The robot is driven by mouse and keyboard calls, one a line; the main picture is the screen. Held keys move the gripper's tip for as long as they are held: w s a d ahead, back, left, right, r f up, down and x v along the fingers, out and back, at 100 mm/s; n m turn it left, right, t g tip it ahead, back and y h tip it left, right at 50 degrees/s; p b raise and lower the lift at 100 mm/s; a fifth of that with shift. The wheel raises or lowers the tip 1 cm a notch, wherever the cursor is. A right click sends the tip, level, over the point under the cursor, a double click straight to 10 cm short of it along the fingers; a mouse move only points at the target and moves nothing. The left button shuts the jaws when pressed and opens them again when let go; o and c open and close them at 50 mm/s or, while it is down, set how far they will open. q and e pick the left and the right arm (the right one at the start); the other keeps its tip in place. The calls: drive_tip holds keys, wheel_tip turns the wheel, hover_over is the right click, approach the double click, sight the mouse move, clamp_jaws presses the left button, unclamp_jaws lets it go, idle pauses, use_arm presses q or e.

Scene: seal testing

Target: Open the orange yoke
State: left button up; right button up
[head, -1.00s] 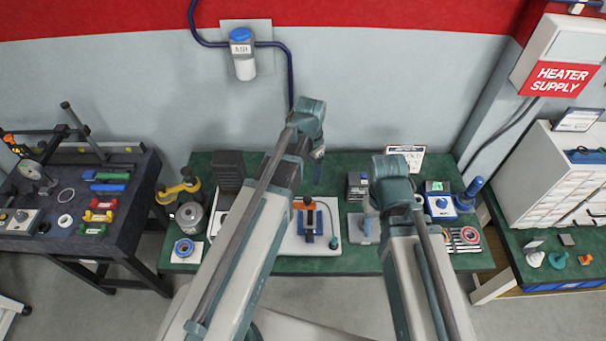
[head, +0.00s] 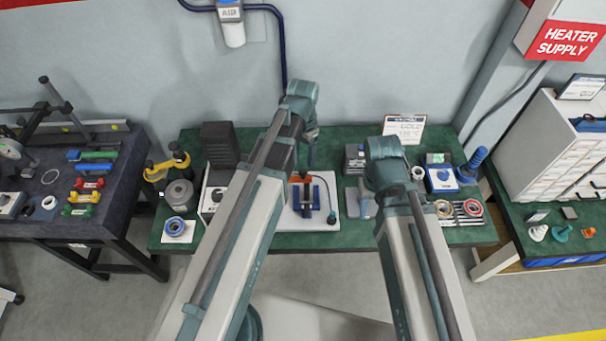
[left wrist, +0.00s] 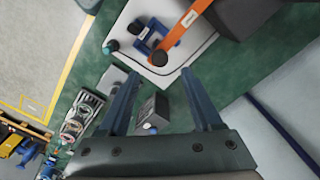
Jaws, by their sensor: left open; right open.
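The orange yoke (left wrist: 181,31) shows in the left wrist view as a long orange bar with a white label, lying across a blue fixture (left wrist: 155,36) on a white base plate. In the head view the yoke (head: 296,179) is a small orange patch on the blue fixture (head: 307,196), partly hidden by my left arm. My left gripper (left wrist: 163,88) is open and empty, its two fingers apart from the yoke; in the head view a finger (head: 311,152) points down behind the fixture. My right gripper is hidden behind its own wrist.
A dark block stack (head: 220,145) and a grey round pot (head: 179,194) stand left of the fixture. A small dark box (left wrist: 153,112) stands near my left fingers. A blue-topped device (head: 440,178) and a sign (head: 404,128) are at the right.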

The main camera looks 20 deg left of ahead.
sight(303, 170)
use_arm(q)
wheel_tip(303, 170, down, 7)
drive_tip(key=b, duration=0.5)
drive_tip(key=shift+r+b, duration=0.1)
drive_tip(key=shift+b, duration=0.25)
drive_tip(key=shift+c, duration=0.2)
clamp_jaws()
idle(0.7)
